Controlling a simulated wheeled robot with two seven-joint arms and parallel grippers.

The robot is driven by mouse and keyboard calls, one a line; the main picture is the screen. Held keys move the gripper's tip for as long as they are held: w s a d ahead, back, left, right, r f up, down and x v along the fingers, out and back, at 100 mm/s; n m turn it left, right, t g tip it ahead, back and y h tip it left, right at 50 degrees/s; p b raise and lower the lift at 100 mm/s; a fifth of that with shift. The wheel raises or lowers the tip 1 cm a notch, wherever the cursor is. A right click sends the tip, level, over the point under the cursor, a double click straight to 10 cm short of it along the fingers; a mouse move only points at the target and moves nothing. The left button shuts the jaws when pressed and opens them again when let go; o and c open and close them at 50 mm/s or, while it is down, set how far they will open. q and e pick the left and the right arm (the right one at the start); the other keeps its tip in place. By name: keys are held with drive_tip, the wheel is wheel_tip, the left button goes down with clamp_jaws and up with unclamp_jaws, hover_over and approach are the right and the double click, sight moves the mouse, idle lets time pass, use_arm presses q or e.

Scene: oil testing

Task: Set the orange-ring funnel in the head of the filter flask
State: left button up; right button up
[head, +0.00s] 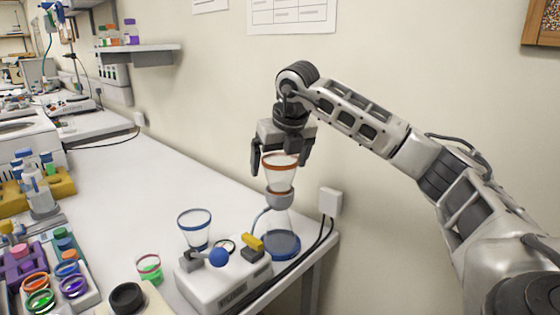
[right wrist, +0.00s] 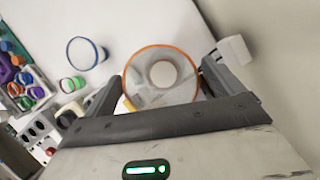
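The orange-ring funnel (head: 280,174) is a clear cone with an orange rim. It stands upright with its narrow end at the grey head (head: 280,199) of the filter flask; its stem is hidden there. The clear flask (head: 281,226) has blue at its base and stands near the bench's right edge. My right gripper (head: 281,158) is above the funnel, fingers pointing down on both sides of the rim. The fingers look spread, with small gaps to the rim. The right wrist view shows the orange ring (right wrist: 162,46) between the fingers. My left gripper is not in view.
A blue-rimmed funnel (head: 195,228) stands left of the flask. A white device (head: 222,284) with a blue knob sits in front. Several coloured-ring cups and a green-and-red-ringed cup (head: 149,268) are at left. The wall and a white socket (head: 330,201) are close to the right.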

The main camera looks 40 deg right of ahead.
drive_tip(key=shift+r, duration=0.1)
drive_tip(key=v, duration=1.2)
idle(0.4)
